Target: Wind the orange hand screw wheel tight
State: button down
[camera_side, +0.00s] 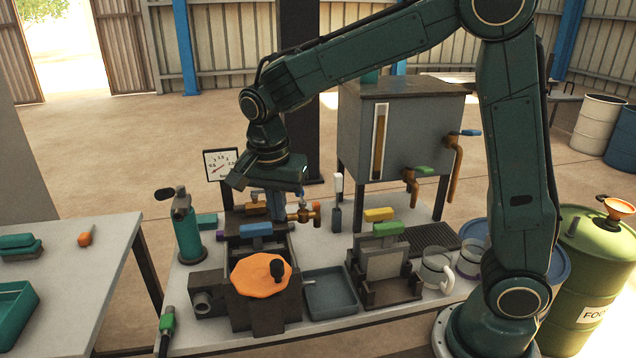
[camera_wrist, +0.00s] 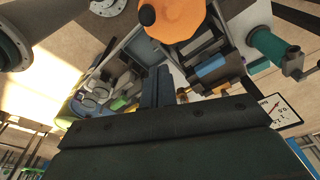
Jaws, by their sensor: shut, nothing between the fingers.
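The orange hand screw wheel (camera_side: 258,278) lies roughly flat on top of the dark press (camera_side: 265,318) at the front of the bench. Its black knob (camera_side: 277,268) stands up on the right part of the rim. In the wrist view the wheel (camera_wrist: 182,18) is cut off by the top edge, with the knob (camera_wrist: 147,15) at its left. My gripper (camera_side: 277,208) is behind and above the wheel, clear of it. In the wrist view its fingers (camera_wrist: 156,88) are together with nothing between them. The wheel's underside and screw are hidden.
A blue-handled part (camera_side: 256,229) and brass valves (camera_side: 303,213) stand behind the wheel. A grey tray (camera_side: 330,293) and a green-topped fixture (camera_side: 388,262) are to its right. A teal bottle (camera_side: 187,235) stands at left, near a gauge (camera_side: 220,164). A grey tank (camera_side: 400,135) is behind.

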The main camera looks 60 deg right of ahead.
jog(key=d+r+g+y, duration=0.1)
jog(key=d+y, duration=0.3)
jog(key=d, duration=0.2)
jog(key=shift+w+m+y, duration=0.15)
jog(key=shift+m+y, duration=0.15)
jog(key=shift+m, duration=0.1)
send_over(286, 272)
jog(key=d, duration=0.2)
jog(key=f, duration=0.6)
jog(key=w+f, duration=0.1)
jog(key=f, duration=0.2)
jog(key=shift+d+f, duration=0.2)
jog(key=shift+f, duration=0.1)
jog(key=shift+s+a, duration=0.25)
jog(key=shift+a, duration=0.55)
jog(key=shift+s+a+m, duration=0.25)
jog(key=shift+a+m, duration=0.1)
jog(key=shift+m, duration=0.55)
